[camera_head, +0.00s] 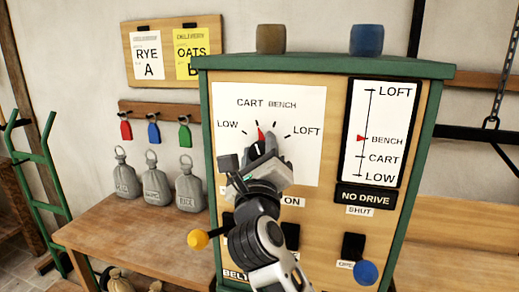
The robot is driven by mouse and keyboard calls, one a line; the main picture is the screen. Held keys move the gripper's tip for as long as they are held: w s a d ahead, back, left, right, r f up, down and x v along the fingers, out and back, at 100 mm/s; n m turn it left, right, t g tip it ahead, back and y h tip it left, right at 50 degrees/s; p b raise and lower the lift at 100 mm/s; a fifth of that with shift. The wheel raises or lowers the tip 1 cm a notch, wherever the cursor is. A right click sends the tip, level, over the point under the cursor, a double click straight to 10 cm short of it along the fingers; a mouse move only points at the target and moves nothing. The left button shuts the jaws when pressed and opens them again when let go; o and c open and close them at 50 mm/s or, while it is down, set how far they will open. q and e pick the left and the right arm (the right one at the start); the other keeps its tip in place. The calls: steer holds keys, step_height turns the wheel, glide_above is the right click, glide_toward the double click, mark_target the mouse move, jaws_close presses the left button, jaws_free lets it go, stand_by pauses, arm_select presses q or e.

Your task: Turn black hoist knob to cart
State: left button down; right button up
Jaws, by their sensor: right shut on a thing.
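The black hoist knob (257,149) sits on the white dial plate (310,112) of the green-framed cabinet, mostly hidden by my gripper. The dial is marked LOW, CART, BENCH and LOFT. A red pointer (261,132) above the knob points up, roughly between the CART and BENCH words; I cannot tell exactly which mark it meets. My right gripper (257,158) reaches up from below and is shut on the knob. On the level scale (378,110) at the right, a red arrow stands at BENCH. My left gripper is not in view.
A yellow ball handle (198,239) and a blue ball handle (365,272) stick out low on the cabinet. A NO DRIVE plate (379,196) is under the scale. Several grey sacks (190,187) stand on the wooden bench (140,240) at the left.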

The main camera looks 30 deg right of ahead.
stand_by(0.4)
steer(key=o, duration=0.9)
